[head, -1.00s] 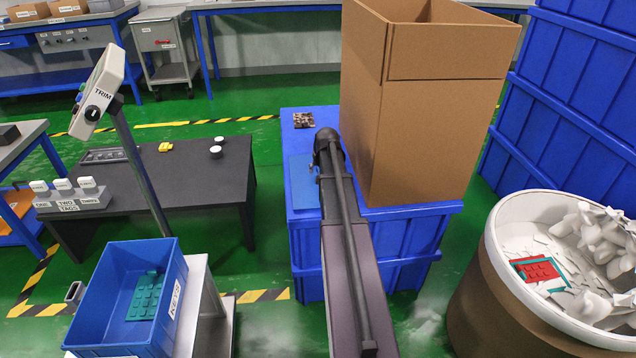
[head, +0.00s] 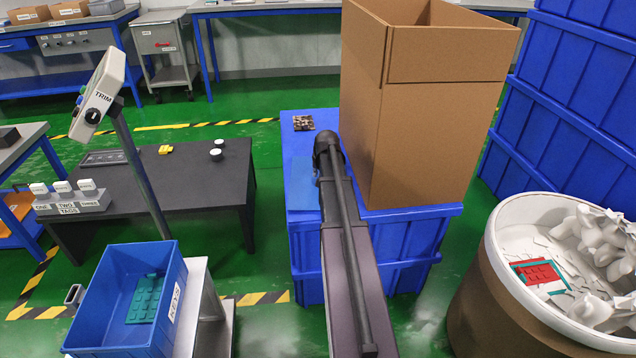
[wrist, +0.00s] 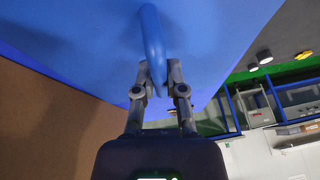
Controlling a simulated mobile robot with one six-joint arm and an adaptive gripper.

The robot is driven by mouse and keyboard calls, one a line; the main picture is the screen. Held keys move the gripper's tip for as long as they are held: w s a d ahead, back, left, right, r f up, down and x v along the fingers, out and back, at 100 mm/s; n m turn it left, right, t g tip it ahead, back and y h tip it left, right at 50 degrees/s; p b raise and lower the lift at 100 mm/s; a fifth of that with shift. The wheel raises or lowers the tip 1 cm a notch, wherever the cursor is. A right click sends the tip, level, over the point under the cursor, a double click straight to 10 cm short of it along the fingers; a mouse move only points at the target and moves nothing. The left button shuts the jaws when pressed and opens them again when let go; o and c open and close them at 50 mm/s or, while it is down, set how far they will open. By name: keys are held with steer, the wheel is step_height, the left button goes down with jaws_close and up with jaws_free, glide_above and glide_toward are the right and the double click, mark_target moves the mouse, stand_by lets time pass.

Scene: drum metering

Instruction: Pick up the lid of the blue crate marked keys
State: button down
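The blue crate (head: 98,313) marked keys stands open at the lower left of the head view, with a teal keypad-like piece (head: 144,299) inside. The lid (head: 301,187), a flat blue panel, lies on a large blue container beside the cardboard box, partly hidden by my arm. In the wrist view the lid (wrist: 75,35) fills the top, with its curved blue handle (wrist: 152,40) between my fingers. My gripper (wrist: 160,72) appears closed onto this handle, a finger on each side. In the head view my arm hides the gripper.
The tall open cardboard box (head: 440,120) stands close right of my arm on the large blue container (head: 400,255). A round drum (head: 490,290) with white scraps is at the right. A dark table (head: 190,185) and a control post (head: 140,170) are at the left.

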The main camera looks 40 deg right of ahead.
steer(key=shift+r, duration=0.2)
stand_by(0.3)
step_height(320, 180, up, 3)
steer(key=p, duration=0.3)
steer(key=shift+f, duration=0.1)
steer(key=s+a, duration=0.3)
steer(key=s, duration=0.1)
steer(key=s+a+r+p, duration=0.1)
steer(key=s+a, duration=0.1)
steer(key=s, duration=0.3)
steer(key=s+a+p, duration=0.1)
steer(key=s+a, duration=0.2)
steer(key=s, duration=0.1)
steer(key=shift+s+a+r, duration=0.3)
steer(key=shift+r, duration=0.1)
steer(key=shift+w+a+r, duration=0.1)
steer(key=shift+w+r, duration=0.1)
steer(key=shift+w, duration=0.4)
steer(key=w+a+r+n+p, duration=0.1)
steer(key=w+a+p, duration=0.1)
steer(key=w+a, duration=0.2)
steer(key=w+a+r+n+y+p, duration=0.1)
steer(key=w+a, duration=0.3)
steer(key=w, duration=0.6)
steer(key=w+a+r+n+p, duration=0.2)
steer(key=w+a+r, duration=0.1)
steer(key=w, duration=0.4)
steer(key=shift+w+a+r+y+p, duration=0.15)
steer(key=shift+a+r+y+p, duration=0.05)
steer(key=shift+a+y+p, duration=0.25)
